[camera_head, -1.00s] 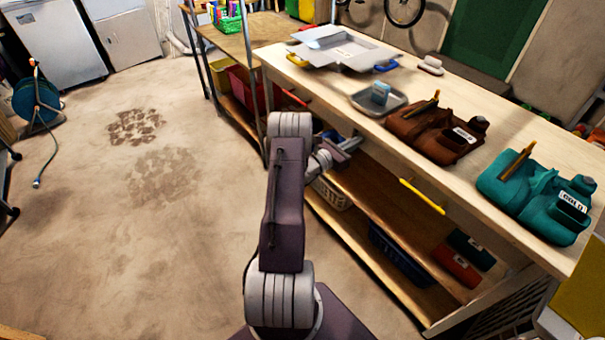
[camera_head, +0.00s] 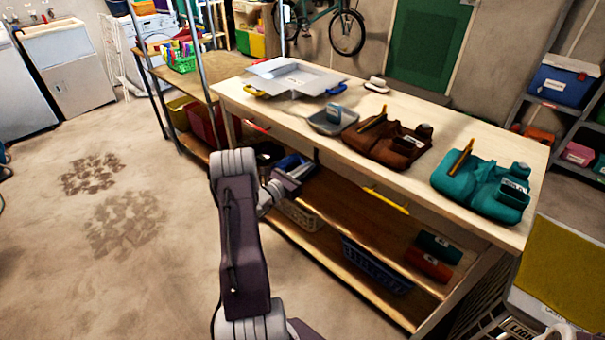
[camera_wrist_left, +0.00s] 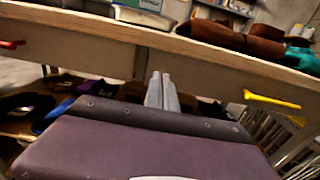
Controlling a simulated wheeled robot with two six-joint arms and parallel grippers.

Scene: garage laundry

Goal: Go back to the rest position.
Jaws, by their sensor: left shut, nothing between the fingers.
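My left gripper (camera_head: 306,166) is in front of the workbench, below the level of its top and apart from it as far as I can see. In the left wrist view its two fingers (camera_wrist_left: 162,92) are together with nothing between them. The front edge of the workbench top (camera_wrist_left: 200,52) crosses that view just beyond the fingers. My left arm is folded up in front of the bench in the head view. My right gripper is not in view.
On the bench (camera_head: 440,134) stand a grey tray (camera_head: 333,120), a brown tool bag (camera_head: 385,144), a teal tool bag (camera_head: 482,187) and a light grey open box (camera_head: 296,76). A yellow handle (camera_head: 386,200) sticks out in front. The floor (camera_head: 120,270) at left is clear.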

